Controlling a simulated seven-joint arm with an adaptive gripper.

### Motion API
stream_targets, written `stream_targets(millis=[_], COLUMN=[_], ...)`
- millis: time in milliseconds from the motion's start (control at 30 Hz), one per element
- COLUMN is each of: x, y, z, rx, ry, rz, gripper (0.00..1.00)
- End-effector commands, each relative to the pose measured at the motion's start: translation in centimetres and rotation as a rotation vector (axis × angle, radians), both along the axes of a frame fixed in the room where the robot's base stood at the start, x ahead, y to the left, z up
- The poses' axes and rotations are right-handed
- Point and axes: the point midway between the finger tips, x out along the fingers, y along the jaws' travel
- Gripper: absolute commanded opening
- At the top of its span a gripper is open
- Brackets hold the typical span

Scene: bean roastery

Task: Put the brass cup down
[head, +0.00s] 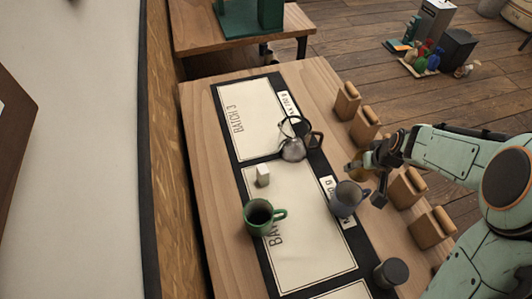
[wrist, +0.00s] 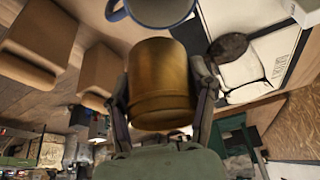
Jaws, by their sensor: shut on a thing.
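The brass cup (head: 356,169) shows as a small golden patch in the head view, partly hidden by my gripper (head: 374,167). In the wrist view the brass cup (wrist: 160,78) fills the middle, with a finger of my gripper (wrist: 163,92) on each side. My gripper is shut on it. It is over the right part of the wooden table, just behind the grey-purple mug (head: 347,197). I cannot tell whether the cup touches the table.
A green mug (head: 261,218), a small white block (head: 263,176) and a glass carafe (head: 293,149) stand on the batch mat (head: 289,252). Several wooden blocks (head: 408,187) line the right edge. A dark jar (head: 390,273) is near the front. Bare wood lies left of the mat.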

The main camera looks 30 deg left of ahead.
Motion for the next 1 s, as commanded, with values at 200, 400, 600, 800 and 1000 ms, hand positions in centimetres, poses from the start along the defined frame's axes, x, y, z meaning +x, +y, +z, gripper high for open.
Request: stream_targets(millis=[200,400,600,800,1000], x=[0.5,0.2,-1.3,-5.3,-10.8], y=[-0.9,2.0,7.2,15.4,22.1], z=[0.0,0.0,0.1,0.3,0.3], rx=[0.008,0.005,0.001,-0.007,-0.011], ry=[0.014,0.016,0.01,-0.004,-0.011], rz=[-0.156,-0.216,-0.177,-0.029,0.167], gripper=[0.17,0.17,0.17,0.17,0.17])
